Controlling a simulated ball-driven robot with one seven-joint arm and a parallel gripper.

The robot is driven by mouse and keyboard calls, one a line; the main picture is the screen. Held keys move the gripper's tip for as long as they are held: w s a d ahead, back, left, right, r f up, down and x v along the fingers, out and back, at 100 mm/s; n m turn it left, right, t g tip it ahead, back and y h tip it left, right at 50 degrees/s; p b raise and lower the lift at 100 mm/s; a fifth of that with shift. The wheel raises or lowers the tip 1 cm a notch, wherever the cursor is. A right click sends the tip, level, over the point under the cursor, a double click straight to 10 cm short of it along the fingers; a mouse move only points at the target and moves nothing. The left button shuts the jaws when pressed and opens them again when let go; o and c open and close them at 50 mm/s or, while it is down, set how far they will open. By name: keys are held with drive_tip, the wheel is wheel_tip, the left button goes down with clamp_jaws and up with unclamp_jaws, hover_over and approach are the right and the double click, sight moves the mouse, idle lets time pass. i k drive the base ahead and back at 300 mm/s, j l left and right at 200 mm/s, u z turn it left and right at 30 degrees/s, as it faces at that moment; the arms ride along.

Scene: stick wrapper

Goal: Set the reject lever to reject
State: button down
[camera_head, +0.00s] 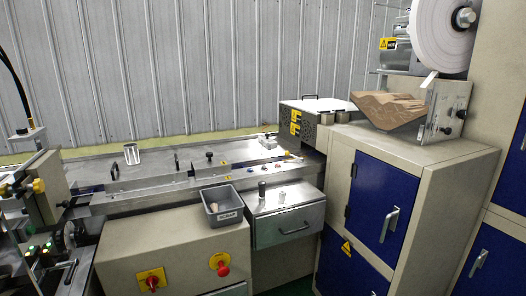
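I cannot pick out the reject lever with certainty, as no readable lever label shows. A short upright metal post (262,191) stands on top of the silver drawer unit (288,232), right of the grey bin. A dark upright handle (114,172) and a dark knob (209,156) stand on the long metal bed (150,184) of the machine. Which position any of them marks cannot be told. My gripper is not in view.
A grey labelled bin (222,206) sits on the beige cabinet, above a red rotary switch (152,283) and a red button (223,270). Blue-doored cabinets (380,205) fill the right. A cardboard-coloured piece (390,108) rests in a hopper. Small coloured bits lie on the bed.

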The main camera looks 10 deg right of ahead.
sight(287, 153)
drive_tip(key=i+l+u, duration=0.1)
drive_tip(key=i+u, duration=0.2)
drive_tip(key=i, duration=0.2)
drive_tip(key=i+l+u, duration=0.25)
drive_tip(key=i, duration=0.2)
drive_tip(key=i+l+u, duration=0.3)
drive_tip(key=i, duration=0.2)
